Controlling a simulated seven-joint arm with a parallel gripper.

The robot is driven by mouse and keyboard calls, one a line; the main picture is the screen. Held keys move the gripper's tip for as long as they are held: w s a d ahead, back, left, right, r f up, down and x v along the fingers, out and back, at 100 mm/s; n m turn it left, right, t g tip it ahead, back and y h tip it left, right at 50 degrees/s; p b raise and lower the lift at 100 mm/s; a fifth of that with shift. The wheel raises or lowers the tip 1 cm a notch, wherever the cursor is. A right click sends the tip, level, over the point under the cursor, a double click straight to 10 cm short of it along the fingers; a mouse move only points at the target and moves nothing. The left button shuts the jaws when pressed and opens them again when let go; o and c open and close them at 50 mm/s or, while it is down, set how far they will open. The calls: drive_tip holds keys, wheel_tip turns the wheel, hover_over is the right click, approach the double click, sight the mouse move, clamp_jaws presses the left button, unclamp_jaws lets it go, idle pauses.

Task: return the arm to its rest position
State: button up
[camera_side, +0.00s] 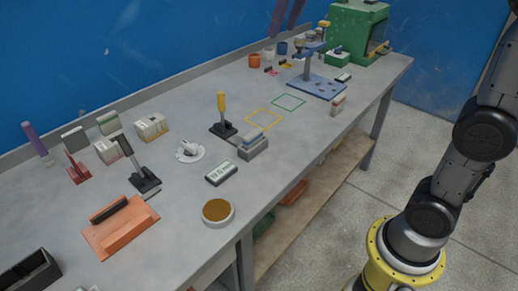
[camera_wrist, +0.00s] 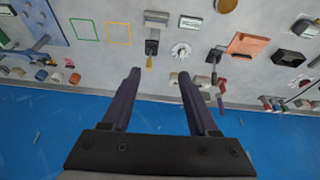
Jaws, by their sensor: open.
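My gripper (camera_wrist: 157,76) shows in the wrist view with its two dark purple fingers spread well apart and nothing between them. The fingertips also show at the top edge of the side view (camera_side: 279,33), hanging above the far part of the bench. The gripper body is out of frame there. My arm rises at the right of the side view from a yellow base, beside the bench, and leaves the frame at the top. The wrist camera looks down on the grey bench (camera_side: 300,150) and blue wall (camera_side: 140,40).
Below lie a yellow square outline (camera_side: 264,119), a green outline (camera_side: 289,102), a blue stand (camera_side: 316,86) and a yellow-handled tool (camera_side: 222,112). An orange block (camera_side: 121,228) and round brown-topped dish (camera_side: 217,212) are nearer. A green machine (camera_side: 355,35) stands at the far end.

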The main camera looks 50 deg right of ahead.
drive_tip(key=s+f+t, duration=0.1)
drive_tip(key=s+f, duration=0.2)
drive_tip(key=s, duration=0.7)
drive_tip(key=s+f, duration=1)
drive_tip(key=f, duration=0.5)
drive_tip(key=shift+s+a, duration=0.35)
drive_tip(key=shift+a, duration=0.05)
